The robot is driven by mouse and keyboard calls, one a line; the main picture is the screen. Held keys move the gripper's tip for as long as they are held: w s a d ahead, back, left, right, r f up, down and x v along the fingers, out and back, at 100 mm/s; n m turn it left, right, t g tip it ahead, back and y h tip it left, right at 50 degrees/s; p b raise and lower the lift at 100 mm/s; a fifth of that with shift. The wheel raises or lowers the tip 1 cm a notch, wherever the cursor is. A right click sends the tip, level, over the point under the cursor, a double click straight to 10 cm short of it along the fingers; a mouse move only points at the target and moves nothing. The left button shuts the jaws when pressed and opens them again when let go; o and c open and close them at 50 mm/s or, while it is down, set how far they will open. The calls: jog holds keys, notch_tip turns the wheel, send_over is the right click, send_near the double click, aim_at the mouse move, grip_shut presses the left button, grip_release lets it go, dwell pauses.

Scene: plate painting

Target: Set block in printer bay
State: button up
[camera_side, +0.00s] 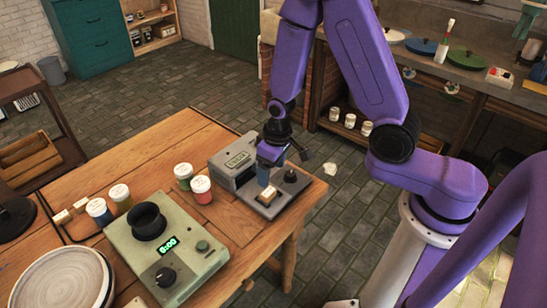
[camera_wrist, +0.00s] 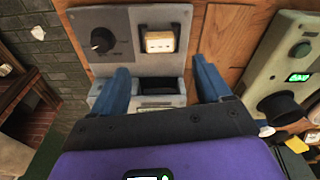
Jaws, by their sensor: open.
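The grey printer (camera_side: 232,160) stands at the table's right end, with a flat base plate that carries a dark knob. A small cream block with a wooden edge (camera_side: 267,194) sits on that plate beside the knob. In the wrist view the block (camera_wrist: 160,42) lies at a pale square recess, its top showing small dark marks; I cannot tell how fully it is seated. My gripper (camera_side: 265,178) is above the plate close to the block. In the wrist view its two blue fingers (camera_wrist: 161,72) are apart, with nothing between them, and the block lies just beyond their tips.
A green-grey device (camera_side: 165,245) with a clock display and black cup stands to the left on the table. Several paint jars (camera_side: 201,189) stand between it and the printer.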

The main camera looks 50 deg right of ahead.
jog(key=shift+s+r, duration=0.15)
jog(key=shift+r, duration=0.8)
jog(key=shift+s+r, duration=0.1)
jog(key=shift+r, duration=0.8)
jog(key=s+r+n, duration=0.3)
jog(key=s+r, duration=0.1)
jog(key=s, duration=0.3)
jog(key=s+d+r+n, duration=0.1)
jog(key=s+r+n, duration=0.3)
jog(key=s, duration=0.3)
jog(key=s+d+r+n+g, duration=0.1)
jog(key=s+r+n, duration=0.2)
jog(key=s+r, duration=0.2)
jog(key=s, duration=0.2)
jog(key=shift+s+n, duration=0.3)
jog(key=shift+s, duration=0.1)
dwell(0.4)
